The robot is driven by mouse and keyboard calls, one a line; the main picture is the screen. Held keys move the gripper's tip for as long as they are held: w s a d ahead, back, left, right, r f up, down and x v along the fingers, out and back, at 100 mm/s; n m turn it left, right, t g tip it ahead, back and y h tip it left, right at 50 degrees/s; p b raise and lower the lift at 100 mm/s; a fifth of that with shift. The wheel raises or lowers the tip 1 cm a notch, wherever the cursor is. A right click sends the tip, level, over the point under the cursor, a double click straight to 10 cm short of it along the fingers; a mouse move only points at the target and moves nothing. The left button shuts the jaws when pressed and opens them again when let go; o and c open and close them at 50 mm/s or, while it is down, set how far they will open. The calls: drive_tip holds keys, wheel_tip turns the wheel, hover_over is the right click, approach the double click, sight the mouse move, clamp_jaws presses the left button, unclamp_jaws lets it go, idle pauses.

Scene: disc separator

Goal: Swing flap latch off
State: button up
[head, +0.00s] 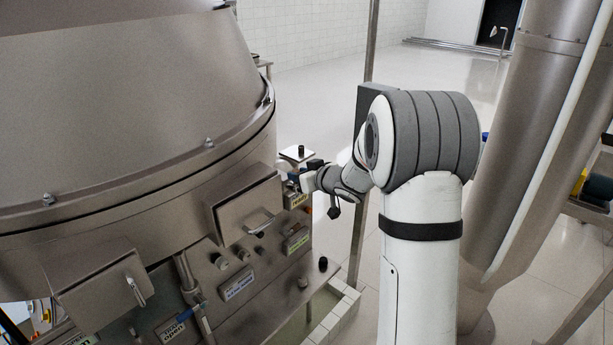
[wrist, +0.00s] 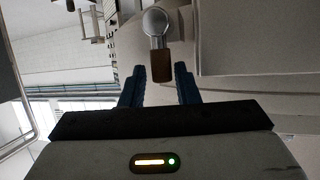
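In the wrist view a latch (wrist: 158,45) shows as a round silver knob with a short brown grip pointing down toward my gripper. My gripper (wrist: 159,72) has its two blue fingers apart. The end of the brown grip appears between the fingertips, with a gap on each side; I cannot tell its depth. In the head view my gripper (head: 292,172) is at the right side of the steel machine, beside a flap box (head: 240,203) with a bar handle. The latch cannot be made out there, and the fingertips are small and partly hidden.
The steel separator (head: 110,100) fills the left. Its lower front carries a second flap box (head: 97,285), black knobs and labels. A metal post (head: 364,150) stands close behind my arm. A wide steel pipe (head: 525,130) stands at right. The tiled floor behind is clear.

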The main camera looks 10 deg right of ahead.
drive_tip(key=shift+f, duration=0.2)
drive_tip(key=shift+s, duration=0.15)
drive_tip(key=b+v, duration=0.1)
drive_tip(key=v, duration=0.6)
drive_tip(key=shift+s+d+r, duration=0.2)
drive_tip(key=shift+s, duration=0.1)
drive_tip(key=shift+b, duration=0.35)
